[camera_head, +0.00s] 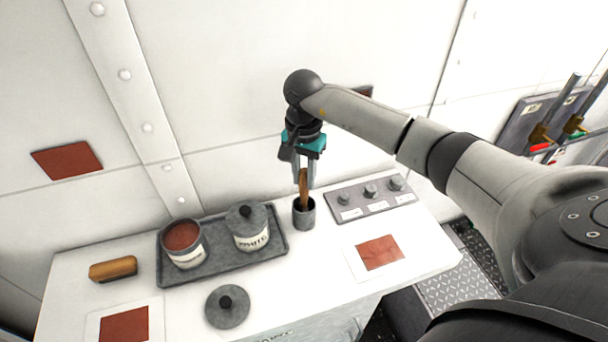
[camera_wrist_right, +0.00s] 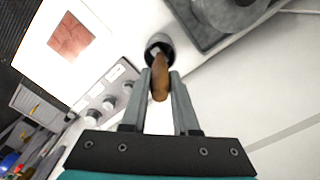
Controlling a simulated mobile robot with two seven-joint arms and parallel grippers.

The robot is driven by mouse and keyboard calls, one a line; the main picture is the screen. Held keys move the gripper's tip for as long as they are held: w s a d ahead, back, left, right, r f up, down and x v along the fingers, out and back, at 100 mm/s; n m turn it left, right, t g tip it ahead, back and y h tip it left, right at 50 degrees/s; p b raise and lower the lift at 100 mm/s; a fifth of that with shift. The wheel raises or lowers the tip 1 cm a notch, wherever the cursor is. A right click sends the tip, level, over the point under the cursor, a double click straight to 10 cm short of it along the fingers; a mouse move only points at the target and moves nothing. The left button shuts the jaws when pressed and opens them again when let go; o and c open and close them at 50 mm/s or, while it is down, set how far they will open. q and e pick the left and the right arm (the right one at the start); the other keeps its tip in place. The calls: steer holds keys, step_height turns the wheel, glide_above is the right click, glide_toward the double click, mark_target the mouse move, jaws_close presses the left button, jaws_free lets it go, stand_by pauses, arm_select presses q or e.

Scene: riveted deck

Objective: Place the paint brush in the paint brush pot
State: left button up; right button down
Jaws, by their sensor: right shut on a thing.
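The paint brush (camera_head: 304,188) has a brown wooden handle and stands nearly upright, its lower end inside the small dark grey paint brush pot (camera_head: 304,216). The pot stands on the white counter, right of the tray. My right gripper (camera_head: 303,176) is above the pot, shut on the brush handle. In the right wrist view the handle (camera_wrist_right: 160,80) is between the two fingertips (camera_wrist_right: 160,76), and its far end goes into the pot mouth (camera_wrist_right: 158,42). The bristles are hidden in the pot. My left gripper is not in view.
A grey tray (camera_head: 222,270) holds an open can of red paint (camera_head: 184,244) and a lidded white-paint can (camera_head: 249,228). A loose lid (camera_head: 227,306) and a brown-orange block (camera_head: 113,269) lie on the counter (camera_head: 290,290). A knob panel (camera_head: 370,198) is right of the pot.

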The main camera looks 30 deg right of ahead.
steer(key=shift+f, duration=0.15)
steer(key=c, duration=0.7)
jaws_free()
steer(key=shift+r, duration=0.35)
step_height(320, 180, up, 12)
steer(key=shift+f+b, duration=0.15)
steer(key=shift+b, duration=0.55)
